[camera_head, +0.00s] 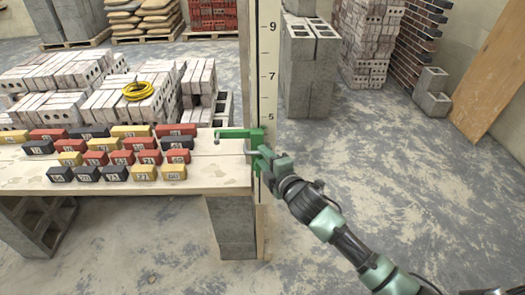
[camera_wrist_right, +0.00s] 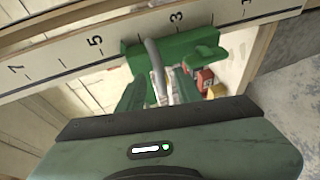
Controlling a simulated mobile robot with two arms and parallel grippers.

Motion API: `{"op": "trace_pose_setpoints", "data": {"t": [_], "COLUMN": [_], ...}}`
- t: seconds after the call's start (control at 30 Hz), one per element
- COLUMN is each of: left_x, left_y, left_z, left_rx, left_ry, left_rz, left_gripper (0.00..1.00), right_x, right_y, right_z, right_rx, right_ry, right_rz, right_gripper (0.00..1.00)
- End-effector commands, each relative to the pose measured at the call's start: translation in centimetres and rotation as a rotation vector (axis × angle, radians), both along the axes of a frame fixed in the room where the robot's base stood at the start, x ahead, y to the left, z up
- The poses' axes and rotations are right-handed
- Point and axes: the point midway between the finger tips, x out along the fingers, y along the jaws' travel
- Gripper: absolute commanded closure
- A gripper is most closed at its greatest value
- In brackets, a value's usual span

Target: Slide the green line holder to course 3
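The green line holder (camera_head: 238,133) sits on the tall numbered staff (camera_head: 268,60), below the 5 mark in the head view. In the right wrist view the holder (camera_wrist_right: 175,47) lies beside the staff's 3 mark, its left end towards the 5; I cannot tell its exact alignment. A grey curved handle (camera_wrist_right: 153,58) stands out from it. My right gripper (camera_head: 266,160) is at the holder. In the right wrist view its fingers (camera_wrist_right: 160,78) are apart on either side of the handle, with gaps showing. My left gripper is not in view.
A wooden board table (camera_head: 120,184) left of the staff carries several numbered red, yellow and black blocks. Brick stacks and a yellow coil (camera_head: 138,91) are behind it. Grey hollow blocks (camera_head: 308,75) stand behind the staff. The floor to the right is clear.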

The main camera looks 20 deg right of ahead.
Motion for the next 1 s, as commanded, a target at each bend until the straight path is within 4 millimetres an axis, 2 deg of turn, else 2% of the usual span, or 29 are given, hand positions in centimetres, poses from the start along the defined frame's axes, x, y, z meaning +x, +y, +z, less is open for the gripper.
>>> {"op": "trace_pose_setpoints", "data": {"t": [0.07, 0.2, 0.33, 0.57, 0.6, 0.7, 0.73, 1.0], "left_x": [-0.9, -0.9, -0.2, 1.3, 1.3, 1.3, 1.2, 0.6], "left_y": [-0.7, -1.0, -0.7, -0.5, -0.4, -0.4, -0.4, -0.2], "left_z": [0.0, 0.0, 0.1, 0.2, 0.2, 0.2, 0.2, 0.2], "left_rx": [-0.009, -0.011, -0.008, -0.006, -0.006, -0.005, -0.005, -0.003], "left_ry": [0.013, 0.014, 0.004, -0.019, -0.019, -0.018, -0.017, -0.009], "left_rz": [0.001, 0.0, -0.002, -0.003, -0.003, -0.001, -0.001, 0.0], "left_gripper": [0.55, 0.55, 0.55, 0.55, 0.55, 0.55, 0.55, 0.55], "right_x": [1.4, 3.0, 3.7, 3.8, 3.8, 3.7, 3.7, 3.7], "right_y": [0.2, 0.4, 0.5, 0.5, 0.5, 0.5, 0.5, 0.4], "right_z": [-0.1, -0.5, -0.7, -0.7, -0.7, -0.7, -0.7, -0.7], "right_rx": [0.002, 0.001, 0.001, 0.0, 0.0, 0.0, 0.0, 0.001], "right_ry": [-0.001, -0.001, -0.001, 0.0, 0.0, 0.0, 0.0, 0.0], "right_rz": [0.0, 0.0, 0.0, 0.0, 0.0, 0.0, 0.0, 0.0], "right_gripper": [0.66, 0.66, 0.66, 0.66, 0.68, 0.96, 1.0, 1.0]}}
